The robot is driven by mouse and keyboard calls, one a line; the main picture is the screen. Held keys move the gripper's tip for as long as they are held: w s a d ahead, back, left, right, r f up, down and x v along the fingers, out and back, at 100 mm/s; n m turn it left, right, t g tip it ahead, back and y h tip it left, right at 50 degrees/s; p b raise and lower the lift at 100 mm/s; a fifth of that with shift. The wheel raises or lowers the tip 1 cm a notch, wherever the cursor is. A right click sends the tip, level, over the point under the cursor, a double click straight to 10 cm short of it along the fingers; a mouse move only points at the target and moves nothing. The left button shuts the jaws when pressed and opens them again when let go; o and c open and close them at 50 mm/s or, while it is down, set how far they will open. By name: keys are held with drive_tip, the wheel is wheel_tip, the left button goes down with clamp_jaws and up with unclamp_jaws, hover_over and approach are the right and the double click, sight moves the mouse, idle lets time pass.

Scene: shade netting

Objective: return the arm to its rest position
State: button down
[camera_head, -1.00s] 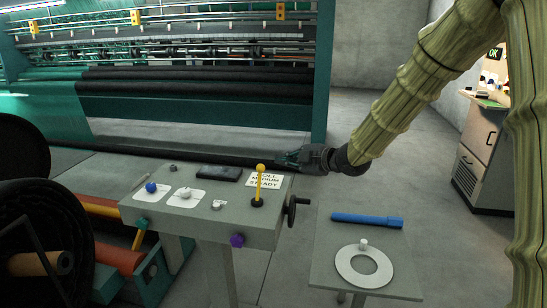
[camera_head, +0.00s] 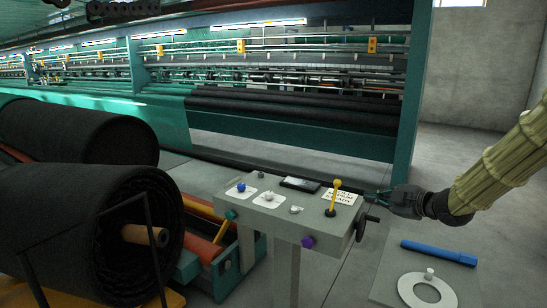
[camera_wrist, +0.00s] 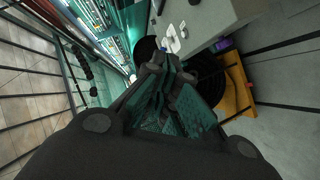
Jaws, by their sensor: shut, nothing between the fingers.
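My gripper (camera_head: 378,198) is at the right of the head view, at the end of my arm in its ribbed yellow-green sleeve. It is shut and empty. It points left, beside the right end of the grey control table (camera_head: 285,228), near the yellow lever (camera_head: 336,196) and the white sign card (camera_head: 340,197). Whether it touches the table's edge I cannot tell. In the wrist view my gripper's fingers (camera_wrist: 160,85) are close together, with the table (camera_wrist: 215,20) beyond them at the top.
A black hand wheel (camera_head: 365,226) sticks out at the table's right end, just below my gripper. A side stand (camera_head: 385,270) holds a blue tube (camera_head: 438,252) and a white ring (camera_head: 424,290). Large black netting rolls (camera_head: 75,225) stand at left. The netting machine (camera_head: 290,130) spans the back.

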drive_tip(key=s+a+f+m+g+h, duration=0.15)
drive_tip(key=s+f+m, duration=0.35)
drive_tip(key=f, duration=0.7)
drive_tip(key=s+a+f+m+g+h, duration=0.1)
drive_tip(key=s+a+f+m+g, duration=0.15)
drive_tip(key=s+f, duration=0.7)
drive_tip(key=s+a+f+m+g+h, duration=0.15)
drive_tip(key=s+f+m, duration=0.25)
drive_tip(key=f, duration=1.1)
drive_tip(key=s+f+m+g+h, duration=0.1)
drive_tip(key=s+f, duration=0.4)
drive_tip(key=s, duration=0.5)
drive_tip(key=s+a+f+m+g+h, duration=0.1)
drive_tip(key=s+f+m+g, duration=0.2)
drive_tip(key=s, duration=0.8)
drive_tip(key=s+f+m+g+h, duration=0.1)
drive_tip(key=s+f+m+g, duration=0.1)
drive_tip(key=s+f, duration=0.5)
drive_tip(key=s+m, duration=0.1)
drive_tip(key=s, duration=0.2)
drive_tip(key=shift+s+a+f+g, duration=0.25)
drive_tip(key=shift+s+f+g, duration=0.1)
drive_tip(key=shift+w, duration=0.1)
